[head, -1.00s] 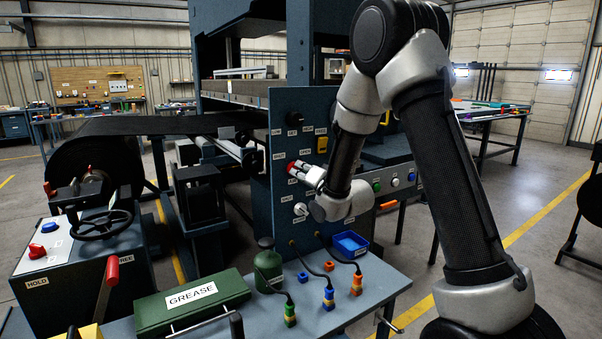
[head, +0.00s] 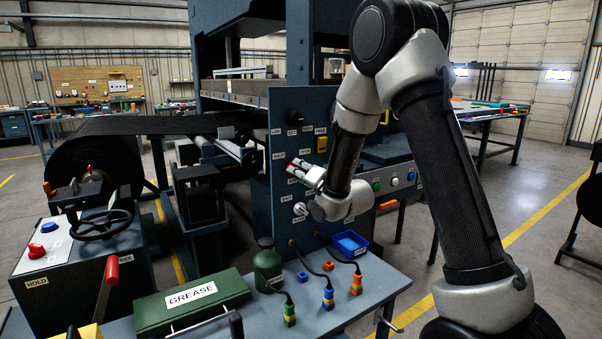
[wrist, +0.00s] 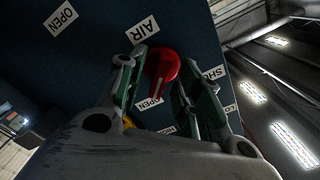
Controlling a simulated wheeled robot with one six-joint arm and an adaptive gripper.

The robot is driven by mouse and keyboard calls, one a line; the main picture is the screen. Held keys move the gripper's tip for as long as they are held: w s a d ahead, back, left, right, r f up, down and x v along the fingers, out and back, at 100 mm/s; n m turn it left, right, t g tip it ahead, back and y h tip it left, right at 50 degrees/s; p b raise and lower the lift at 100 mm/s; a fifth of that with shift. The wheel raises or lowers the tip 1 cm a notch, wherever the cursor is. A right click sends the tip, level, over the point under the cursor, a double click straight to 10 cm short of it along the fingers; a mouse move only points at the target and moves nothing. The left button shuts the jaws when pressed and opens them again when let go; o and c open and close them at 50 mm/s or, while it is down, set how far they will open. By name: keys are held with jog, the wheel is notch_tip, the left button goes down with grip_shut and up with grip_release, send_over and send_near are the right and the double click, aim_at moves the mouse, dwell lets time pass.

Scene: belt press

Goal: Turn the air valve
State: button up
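The air valve is a red handle (wrist: 162,68) on the dark blue panel, beside a label reading AIR (wrist: 143,29). Its narrow arm points down in the wrist view, toward an OPEN label (wrist: 149,103). My gripper (wrist: 157,80) is at the panel with one finger on each side of the handle. The fingers stand apart, with small gaps seeming to show beside the arm; contact cannot be made out. In the head view my gripper (head: 303,172) largely covers the red handle.
A SHUT label (wrist: 214,73) lies right of the handle in the wrist view. A pale knob (head: 300,209) sits below on the panel (head: 283,120). The bench below carries a green GREASE box (head: 190,300), hoses and a blue tray (head: 350,243).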

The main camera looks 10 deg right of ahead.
jog(key=v, duration=0.7)
jog(key=shift+s, duration=0.2)
